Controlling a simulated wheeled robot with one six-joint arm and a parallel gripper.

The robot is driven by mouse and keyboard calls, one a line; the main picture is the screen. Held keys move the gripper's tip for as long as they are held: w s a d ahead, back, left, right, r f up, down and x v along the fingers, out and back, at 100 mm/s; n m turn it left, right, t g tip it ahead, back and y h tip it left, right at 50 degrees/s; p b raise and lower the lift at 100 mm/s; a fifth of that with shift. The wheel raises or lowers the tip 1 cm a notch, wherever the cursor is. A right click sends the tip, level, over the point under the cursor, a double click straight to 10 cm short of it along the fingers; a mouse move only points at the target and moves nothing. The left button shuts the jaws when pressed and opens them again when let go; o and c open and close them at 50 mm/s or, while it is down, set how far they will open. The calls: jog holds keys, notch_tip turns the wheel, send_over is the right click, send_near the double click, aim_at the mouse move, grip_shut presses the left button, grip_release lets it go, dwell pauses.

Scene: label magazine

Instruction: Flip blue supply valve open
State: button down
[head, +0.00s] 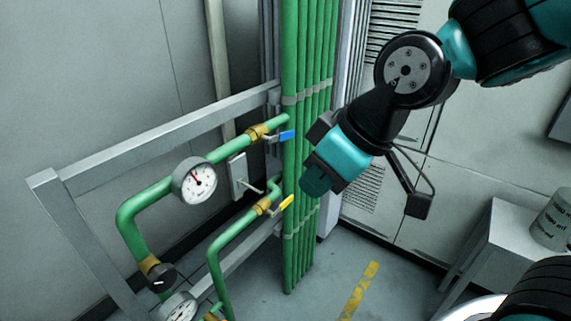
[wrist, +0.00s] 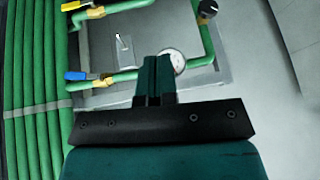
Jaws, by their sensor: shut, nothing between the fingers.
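The blue valve handle (head: 287,136) sits beside a brass valve body (head: 257,132) on the upper green pipe. It points to the right in the head view, and I cannot tell its exact angle to the pipe. In the wrist view the blue handle (wrist: 75,76) lies left of my fingers. My gripper (head: 316,186) is in front of the pipes, right of and lower than the blue handle, apart from it. In the wrist view my gripper's fingers (wrist: 155,72) are together with nothing between them. They cover part of the pipe and gauge.
A yellow valve handle (head: 286,202) is on the lower pipe, close to my gripper. A white gauge (head: 194,181), a switch plate (head: 238,176) and a grey metal frame (head: 170,132) stand left. Vertical green pipes (head: 306,70) rise behind. A grey table (head: 500,232) is at right.

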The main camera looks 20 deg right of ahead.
jog(key=w+d+f+n+t+h+b, duration=0.1)
jog(key=w+d+f+n+t+b, duration=0.25)
jog(key=w+f+t+b, duration=0.65)
jog(key=n+t+y+b, duration=0.6)
jog(key=n+t+b, duration=0.5)
jog(key=n+b, duration=1.15)
send_near(286, 136)
jog(key=w+a+r+n+p, duration=0.1)
jog(key=w+a+n+p, duration=0.1)
jog(key=w, duration=0.4)
jog(key=shift+w+d+r+p, duration=0.15)
jog(key=shift+d+r+p, duration=0.05)
jog(key=shift+r+p, duration=0.6)
